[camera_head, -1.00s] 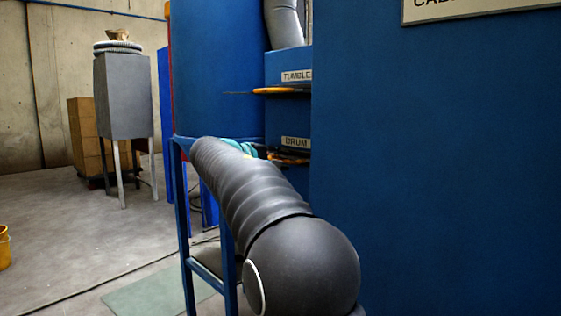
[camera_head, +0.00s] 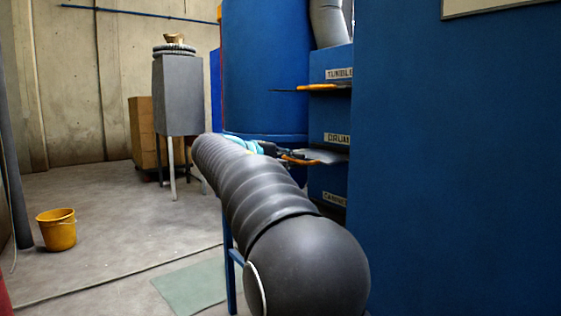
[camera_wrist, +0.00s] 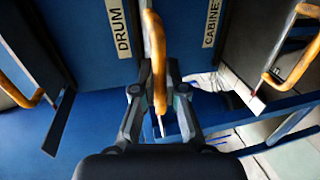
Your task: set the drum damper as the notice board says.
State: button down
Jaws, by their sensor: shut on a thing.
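My gripper (camera_wrist: 158,80) is shut on the orange handle (camera_wrist: 155,35) of the drum damper, between the DRUM label (camera_wrist: 121,28) and the CABINET label (camera_wrist: 212,22) in the wrist view. In the head view my gripper (camera_head: 280,151) is at this handle, below the DRUM label (camera_head: 338,139), and a grey plate (camera_head: 325,156) shows between the handle and the blue housing. The tumble damper's handle (camera_head: 318,87) is above it. The cabinet handle (camera_wrist: 296,55) is at the right in the wrist view. A pale sign (camera_head: 490,7) is cut off at the top, its wording out of view.
A large blue panel (camera_head: 455,170) fills the right side. A blue drum (camera_head: 265,75) stands behind my arm. A yellow bucket (camera_head: 56,230) and a grey box on legs (camera_head: 178,95) are at the left. The floor between them is mostly clear.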

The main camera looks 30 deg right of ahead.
jog(key=shift+a, duration=0.2)
jog(key=c, duration=1.2)
grip_release()
jog(key=shift+a, duration=0.2)
jog(key=shift+d, duration=0.1)
jog(key=v, duration=1.2)
